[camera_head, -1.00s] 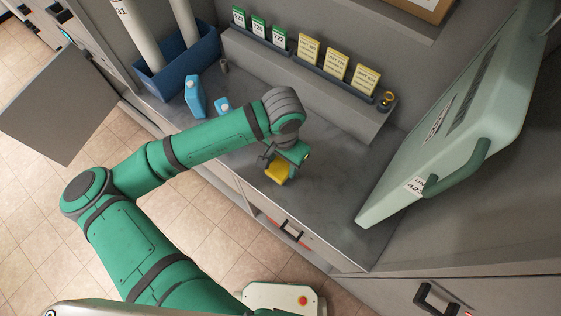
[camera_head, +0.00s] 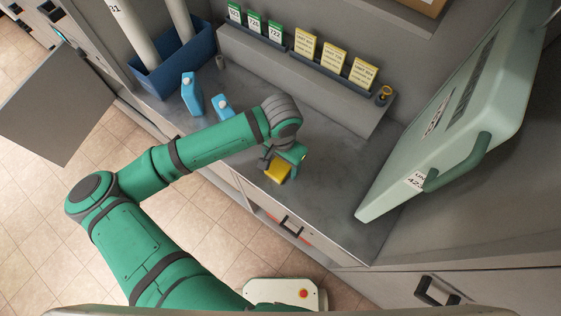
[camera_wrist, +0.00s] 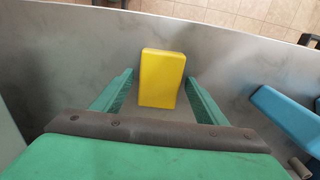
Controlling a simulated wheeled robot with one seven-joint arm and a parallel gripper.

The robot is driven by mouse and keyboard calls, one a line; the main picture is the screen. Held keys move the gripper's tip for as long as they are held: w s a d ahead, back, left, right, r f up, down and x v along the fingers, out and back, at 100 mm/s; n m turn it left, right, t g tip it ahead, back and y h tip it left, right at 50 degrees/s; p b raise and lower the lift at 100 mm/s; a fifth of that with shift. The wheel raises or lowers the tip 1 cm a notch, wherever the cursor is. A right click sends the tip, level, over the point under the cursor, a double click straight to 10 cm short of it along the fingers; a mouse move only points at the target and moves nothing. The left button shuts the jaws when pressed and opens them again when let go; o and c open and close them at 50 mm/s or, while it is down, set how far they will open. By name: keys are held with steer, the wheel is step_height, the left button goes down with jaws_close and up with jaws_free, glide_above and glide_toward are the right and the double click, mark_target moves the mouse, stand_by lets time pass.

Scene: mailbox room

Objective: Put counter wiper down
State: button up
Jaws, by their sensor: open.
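The counter wiper appears to be the yellow block (camera_head: 278,172), which lies on the grey counter (camera_head: 325,195) near its front edge. In the wrist view the yellow block (camera_wrist: 162,78) sits between and just beyond my two green fingers, with a gap on each side. My gripper (camera_wrist: 160,90) is open and holds nothing. In the head view my gripper (camera_head: 284,163) is low over the counter, right by the block and hiding part of it.
A ledge (camera_head: 300,75) with green and yellow cards runs along the back. A large pale green panel with a handle (camera_head: 460,165) stands right. The counter between is clear.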

mark_target(281, 164)
step_height(281, 164, up, 12)
steer(key=shift+r, duration=0.2)
stand_by(0.4)
stand_by(0.5)
